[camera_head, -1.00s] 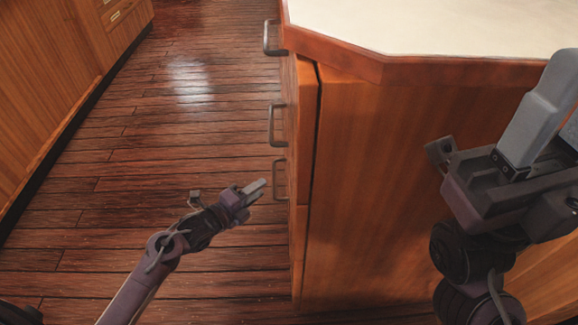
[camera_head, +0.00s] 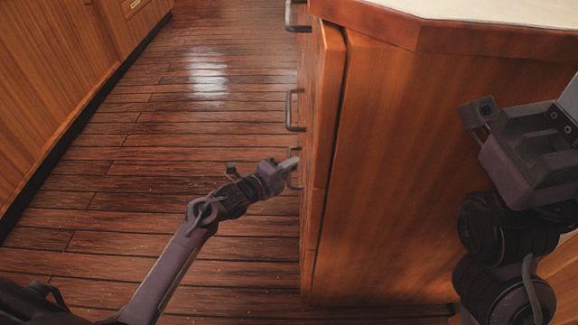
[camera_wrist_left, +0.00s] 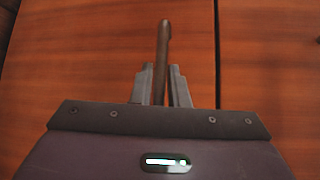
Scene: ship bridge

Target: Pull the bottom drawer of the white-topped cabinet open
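The white-topped cabinet (camera_head: 420,150) is wooden and fills the right half of the head view. Its drawer fronts face left, with dark bar handles one below another. The lowest visible handle (camera_head: 293,182) is partly hidden by my left gripper (camera_head: 291,164), which is at it. In the left wrist view, the handle (camera_wrist_left: 163,45) runs between the two close fingers of my left gripper (camera_wrist_left: 161,85), which look shut on it. The drawer front looks flush with the cabinet.
The plank floor (camera_head: 190,180) left of the drawer fronts is clear. Another wooden cabinet (camera_head: 50,90) stands along the left side. The middle handle (camera_head: 292,110) and an upper handle (camera_head: 292,16) stick out above my left gripper.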

